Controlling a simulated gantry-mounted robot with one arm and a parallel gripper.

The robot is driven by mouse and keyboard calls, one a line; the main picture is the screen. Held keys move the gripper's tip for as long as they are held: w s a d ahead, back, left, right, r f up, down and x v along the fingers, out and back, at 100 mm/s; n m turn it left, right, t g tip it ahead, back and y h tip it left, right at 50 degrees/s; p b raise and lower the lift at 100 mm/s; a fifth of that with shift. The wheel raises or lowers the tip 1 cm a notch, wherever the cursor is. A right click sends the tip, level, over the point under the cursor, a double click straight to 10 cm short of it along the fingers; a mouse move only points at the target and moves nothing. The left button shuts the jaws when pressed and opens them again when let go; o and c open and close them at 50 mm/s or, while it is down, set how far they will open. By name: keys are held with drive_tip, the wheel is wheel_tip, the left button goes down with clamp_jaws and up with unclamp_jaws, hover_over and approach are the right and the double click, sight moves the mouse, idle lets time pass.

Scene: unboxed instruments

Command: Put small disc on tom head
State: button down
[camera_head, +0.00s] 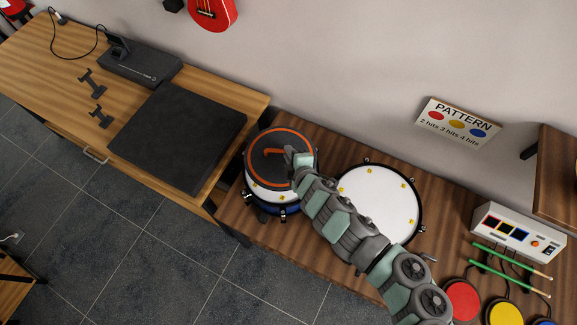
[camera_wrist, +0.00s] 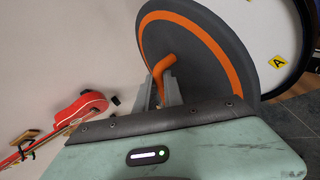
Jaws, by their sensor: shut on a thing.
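The small disc (camera_head: 262,170) is dark grey with an orange ring and an orange handle (camera_head: 271,151). In the head view it overlaps the back of the left drum, whose white head (camera_head: 263,193) shows along the front edge. My gripper (camera_head: 287,153) is shut on the handle. In the wrist view the fingers (camera_wrist: 160,93) close around the handle (camera_wrist: 162,72), and the disc (camera_wrist: 190,50) lies just beyond them. A white drum head (camera_wrist: 262,25) with a yellow "A" label shows behind it. I cannot tell whether the disc touches the head.
A second white drum (camera_head: 385,210) stands to the right, partly behind my arm. A wooden desk with a large black pad (camera_head: 190,135) is at the left. A white control box (camera_head: 515,232), green sticks (camera_head: 510,262) and coloured pads (camera_head: 463,298) are at the right.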

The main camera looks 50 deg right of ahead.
wheel_tip(320, 180, down, 5)
drive_tip(key=shift+r+b, duration=0.1)
drive_tip(key=shift+b, duration=0.85)
drive_tip(key=shift+w+f, duration=0.1)
drive_tip(key=shift+f, duration=2.25)
drive_tip(key=c, duration=1.5)
unclamp_jaws()
drive_tip(key=shift+f, duration=0.1)
drive_tip(key=shift+o, duration=0.2)
drive_tip(key=shift+s+r, duration=0.35)
drive_tip(key=shift+r, duration=0.05)
drive_tip(key=p+v, duration=0.2)
drive_tip(key=v, duration=0.9)
drive_tip(key=shift+a+p, duration=0.25)
drive_tip(key=shift+p, duration=0.1)
